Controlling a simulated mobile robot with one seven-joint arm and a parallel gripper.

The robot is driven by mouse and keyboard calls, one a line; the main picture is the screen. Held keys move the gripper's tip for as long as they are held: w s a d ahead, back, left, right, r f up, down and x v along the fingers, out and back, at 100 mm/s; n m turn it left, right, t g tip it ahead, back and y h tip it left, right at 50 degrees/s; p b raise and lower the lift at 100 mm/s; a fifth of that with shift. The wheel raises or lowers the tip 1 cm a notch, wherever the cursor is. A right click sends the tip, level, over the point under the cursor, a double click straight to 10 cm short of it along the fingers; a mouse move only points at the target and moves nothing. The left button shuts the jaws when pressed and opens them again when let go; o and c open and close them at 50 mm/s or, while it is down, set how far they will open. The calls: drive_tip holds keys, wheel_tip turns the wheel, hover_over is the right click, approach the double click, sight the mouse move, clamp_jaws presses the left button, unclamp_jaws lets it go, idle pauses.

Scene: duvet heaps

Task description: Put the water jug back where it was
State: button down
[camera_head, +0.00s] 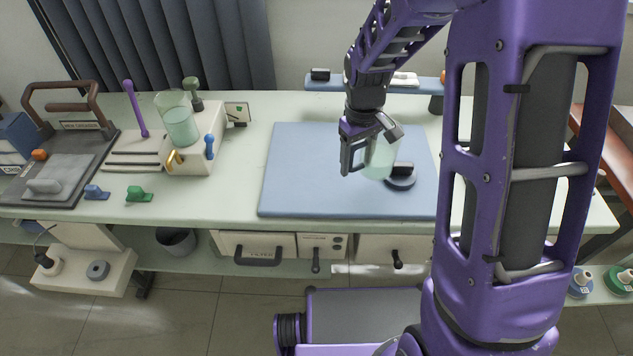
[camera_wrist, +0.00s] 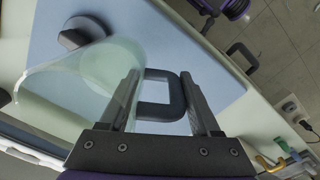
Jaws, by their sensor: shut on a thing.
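The water jug (camera_head: 381,162) is a clear, pale green-tinted vessel at the right part of the blue mat in the head view. My gripper (camera_head: 358,152) is shut on its dark handle; in the wrist view the handle (camera_wrist: 184,97) sits between the two fingers (camera_wrist: 163,102). The jug's clear body (camera_wrist: 65,90) shows to the left of the fingers, over the mat. I cannot tell for sure whether its base touches the mat. A second clear vessel (camera_head: 181,125) with green-tinted contents stands on the white block at the left.
The blue mat (camera_head: 310,175) covers the middle of the pale green bench (camera_head: 235,195). A round dark-knobbed piece (camera_head: 401,180) lies beside the jug, also in the wrist view (camera_wrist: 83,33). A blue raised bar (camera_head: 340,84) stands behind. The mat's left half is clear.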

drive_tip(key=a+r+n+b, duration=0.3)
drive_tip(key=a+n+b, duration=0.2)
drive_tip(key=a+n, duration=0.6)
drive_tip(key=shift+n, duration=0.4)
drive_tip(key=f, duration=0.3)
drive_tip(key=d+f+b, duration=0.1)
drive_tip(key=f, duration=0.2)
drive_tip(key=s+f, duration=0.1)
drive_tip(key=f, duration=0.2)
drive_tip(key=shift+d+f, duration=0.25)
drive_tip(key=shift+f+b, duration=0.15)
drive_tip(key=shift+b, duration=0.2)
drive_tip(key=shift+c, duration=0.5)
unclamp_jaws()
wheel_tip(320, 180, up, 12)
drive_tip(key=p, duration=0.2)
